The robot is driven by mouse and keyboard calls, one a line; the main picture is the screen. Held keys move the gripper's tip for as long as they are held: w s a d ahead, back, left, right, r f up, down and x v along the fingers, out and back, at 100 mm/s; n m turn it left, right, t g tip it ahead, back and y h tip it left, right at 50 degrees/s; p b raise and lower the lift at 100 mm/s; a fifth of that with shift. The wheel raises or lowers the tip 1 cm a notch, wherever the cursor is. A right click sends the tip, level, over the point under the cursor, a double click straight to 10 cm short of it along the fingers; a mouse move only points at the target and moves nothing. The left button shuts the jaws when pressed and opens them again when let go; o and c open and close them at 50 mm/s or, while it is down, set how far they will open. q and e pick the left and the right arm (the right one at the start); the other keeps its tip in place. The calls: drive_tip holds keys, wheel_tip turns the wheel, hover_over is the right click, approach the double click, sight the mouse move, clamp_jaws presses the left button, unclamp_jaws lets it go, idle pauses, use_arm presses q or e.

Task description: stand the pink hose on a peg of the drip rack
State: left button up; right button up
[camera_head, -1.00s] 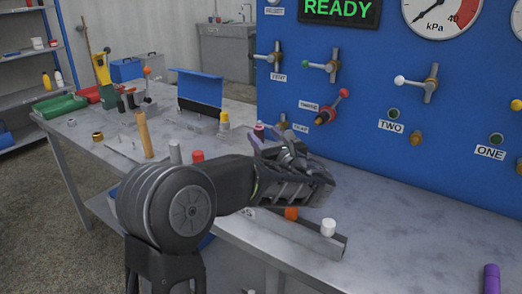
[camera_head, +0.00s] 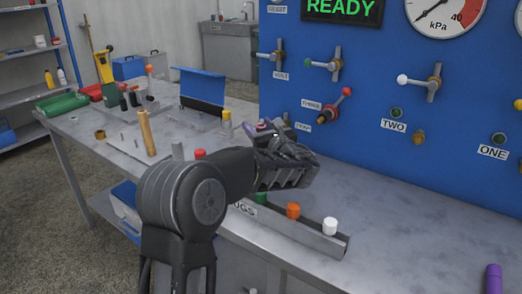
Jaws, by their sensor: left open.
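My left arm comes in from the left and its gripper (camera_head: 285,162) is over the workbench in front of the blue panel. The gripper is open, and no hose shows between its fingers. A small purple-pink patch (camera_head: 266,126) shows at its far edge; I cannot tell what it belongs to. I cannot make out the pink hose or a drip rack with certainty. My right gripper is out of view.
A rail (camera_head: 318,238) with coloured plugs lies along the bench's front edge, below my left gripper. A purple cylinder (camera_head: 493,279) stands at the lower right. The blue panel (camera_head: 370,145) with valves rises behind.

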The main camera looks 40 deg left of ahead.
use_arm(q)
drive_tip(key=shift+w+a, duration=0.3)
drive_tip(key=shift+a, duration=0.2)
drive_tip(key=shift+c, duration=0.3)
clamp_jaws()
idle(0.6)
